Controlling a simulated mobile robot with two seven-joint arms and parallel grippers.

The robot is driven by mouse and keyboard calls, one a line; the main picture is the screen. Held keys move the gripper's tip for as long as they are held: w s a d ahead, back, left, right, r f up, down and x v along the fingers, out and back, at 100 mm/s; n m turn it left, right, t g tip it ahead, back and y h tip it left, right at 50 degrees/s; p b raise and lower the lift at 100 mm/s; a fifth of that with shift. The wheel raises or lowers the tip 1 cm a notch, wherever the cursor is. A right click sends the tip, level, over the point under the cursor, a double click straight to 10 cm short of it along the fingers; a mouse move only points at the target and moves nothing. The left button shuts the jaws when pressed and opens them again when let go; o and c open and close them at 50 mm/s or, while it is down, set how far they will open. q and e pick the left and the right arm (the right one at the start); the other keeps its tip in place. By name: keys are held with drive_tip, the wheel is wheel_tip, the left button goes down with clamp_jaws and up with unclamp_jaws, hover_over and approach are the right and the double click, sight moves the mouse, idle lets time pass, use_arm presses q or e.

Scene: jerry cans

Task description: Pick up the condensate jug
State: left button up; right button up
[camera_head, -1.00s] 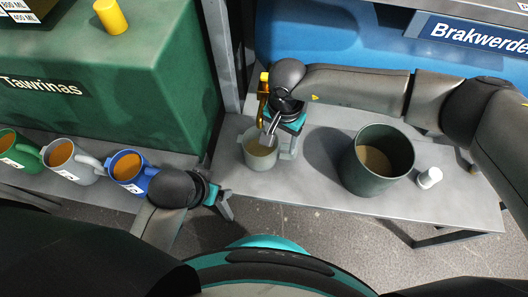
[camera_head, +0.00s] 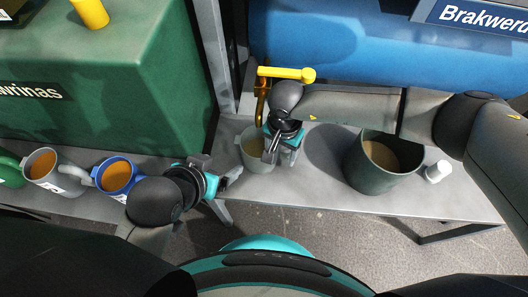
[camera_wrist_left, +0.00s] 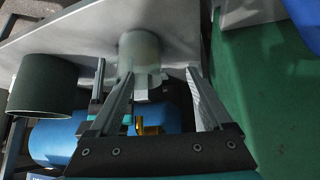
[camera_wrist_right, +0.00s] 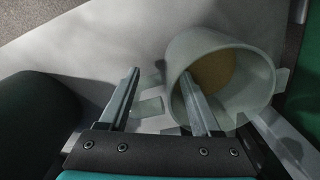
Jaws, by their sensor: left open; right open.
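A grey-green jug (camera_head: 254,150) with tan liquid inside stands on the grey bench below a brass tap with a yellow lever (camera_head: 285,73). My right gripper (camera_head: 271,150) is open at the jug's right side, over its handle. In the right wrist view the jug (camera_wrist_right: 250,105) lies at the right finger, which overlaps its wall. The handle (camera_wrist_right: 150,107) shows between the fingers; whether they touch it I cannot tell. My left gripper (camera_head: 222,180) is open and empty, left of the jug and apart from it. The left wrist view shows the jug (camera_wrist_left: 139,48) beyond its fingers.
A dark green bucket (camera_head: 365,170) with tan liquid and a white cup (camera_head: 437,172) stand to the right on the bench (camera_head: 320,190). A blue tank (camera_head: 350,45) is behind. Jugs of orange liquid, one blue (camera_head: 117,178), one grey (camera_head: 42,165), stand left by a green machine (camera_head: 110,90).

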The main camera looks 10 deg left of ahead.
drive_tip(key=shift+f, duration=0.45)
clamp_jaws()
idle(0.4)
idle(0.9)
